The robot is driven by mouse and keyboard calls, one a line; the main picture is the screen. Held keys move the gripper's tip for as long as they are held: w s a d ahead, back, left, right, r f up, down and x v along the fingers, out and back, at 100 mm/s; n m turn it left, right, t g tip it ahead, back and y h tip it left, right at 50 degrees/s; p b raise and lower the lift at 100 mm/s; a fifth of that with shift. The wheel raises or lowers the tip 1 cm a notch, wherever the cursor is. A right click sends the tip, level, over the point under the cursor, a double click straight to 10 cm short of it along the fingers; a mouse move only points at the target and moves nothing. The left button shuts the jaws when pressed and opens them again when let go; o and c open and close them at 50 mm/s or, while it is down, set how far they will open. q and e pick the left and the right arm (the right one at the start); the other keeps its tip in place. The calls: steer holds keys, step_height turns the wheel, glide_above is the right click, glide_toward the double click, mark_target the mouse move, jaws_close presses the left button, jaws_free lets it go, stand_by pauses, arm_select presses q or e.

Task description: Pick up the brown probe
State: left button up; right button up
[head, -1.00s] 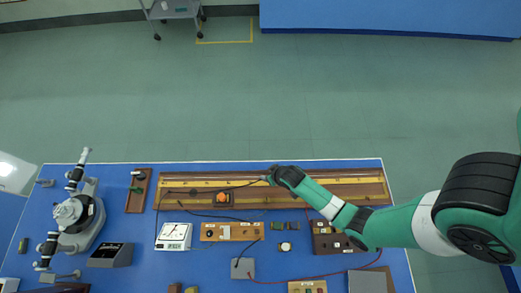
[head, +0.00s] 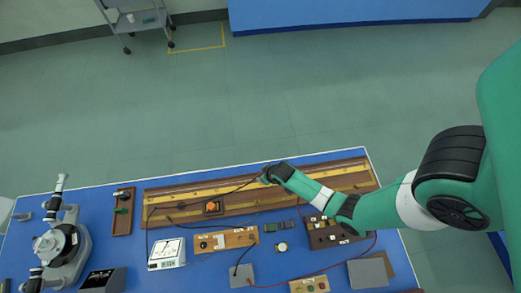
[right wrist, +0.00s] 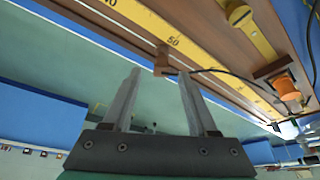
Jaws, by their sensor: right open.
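The brown probe (right wrist: 162,61) shows in the right wrist view as a small brown block with a dark cable running off to the right. It is at the edge of the long wooden board with the yellow scale (right wrist: 180,45). My right gripper (right wrist: 160,75) is open, with its two fingertips on either side of the probe in the picture. I cannot tell whether they touch it. In the head view my right gripper (head: 264,178) is over the wooden board (head: 160,194), and the probe cannot be made out there. My left gripper is not in view.
An orange knob (head: 212,207) on a dark block sits on the board, left of my right gripper. Nearer the front are a white meter (head: 166,254), a wooden panel (head: 225,241) and loose cables. A spectrometer (head: 62,245) stands at the left.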

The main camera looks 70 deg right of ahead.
steer(key=b+x, duration=0.3)
steer(key=x, duration=0.1)
steer(key=shift+w, duration=0.25)
steer(key=shift+w+d+f, duration=0.15)
steer(key=shift+w+f, duration=0.05)
steer(key=shift+f, duration=0.2)
jaws_close()
